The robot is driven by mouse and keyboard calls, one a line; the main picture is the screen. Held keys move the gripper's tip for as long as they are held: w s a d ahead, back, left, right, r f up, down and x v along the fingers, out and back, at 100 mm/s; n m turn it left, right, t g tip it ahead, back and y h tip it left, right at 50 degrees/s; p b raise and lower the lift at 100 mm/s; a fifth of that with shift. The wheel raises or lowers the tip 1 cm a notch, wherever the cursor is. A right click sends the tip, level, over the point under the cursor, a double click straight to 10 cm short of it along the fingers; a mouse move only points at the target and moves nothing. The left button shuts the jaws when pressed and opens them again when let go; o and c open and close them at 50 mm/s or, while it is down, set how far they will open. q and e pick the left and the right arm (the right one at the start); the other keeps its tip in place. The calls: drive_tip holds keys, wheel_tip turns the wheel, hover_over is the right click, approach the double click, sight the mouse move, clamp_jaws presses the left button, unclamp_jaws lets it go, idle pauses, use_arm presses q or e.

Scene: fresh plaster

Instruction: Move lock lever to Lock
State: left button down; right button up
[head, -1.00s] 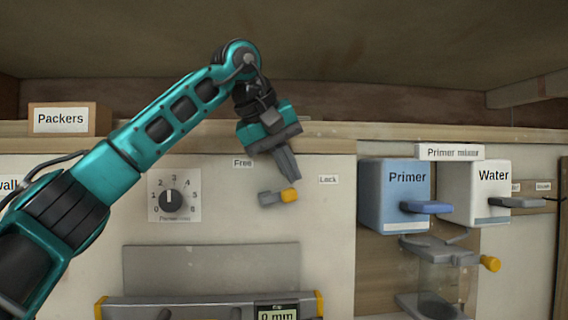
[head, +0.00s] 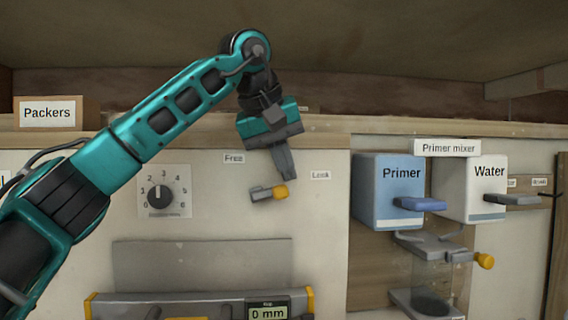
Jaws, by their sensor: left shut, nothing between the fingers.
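The lock lever (head: 262,193) is a short grey lever with a yellow tip (head: 281,192), mounted on the pale panel. Its yellow end points right and slightly upward. The Free label (head: 233,159) is above it to the left and the Lock label (head: 320,174) is above it to the right. My left gripper (head: 288,177) comes down from above, with its fingers shut and empty. Its fingertips are just above the yellow tip in the picture; I cannot tell whether they touch it. My right gripper is not in view.
A numbered dial (head: 160,197) is left of the lever. A level with a 0 mm display (head: 268,312) lies below, under a grey plate (head: 200,265). The blue Primer box (head: 388,205) and white Water box (head: 485,205) are at the right. A Packers box (head: 48,113) stands upper left.

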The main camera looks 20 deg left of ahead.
use_arm(q)
drive_tip(key=shift+d+f, duration=0.25)
drive_tip(key=shift+f, duration=0.3)
drive_tip(key=v, duration=1.4)
drive_tip(key=shift+w, duration=0.25)
drive_tip(key=shift+a, duration=0.15)
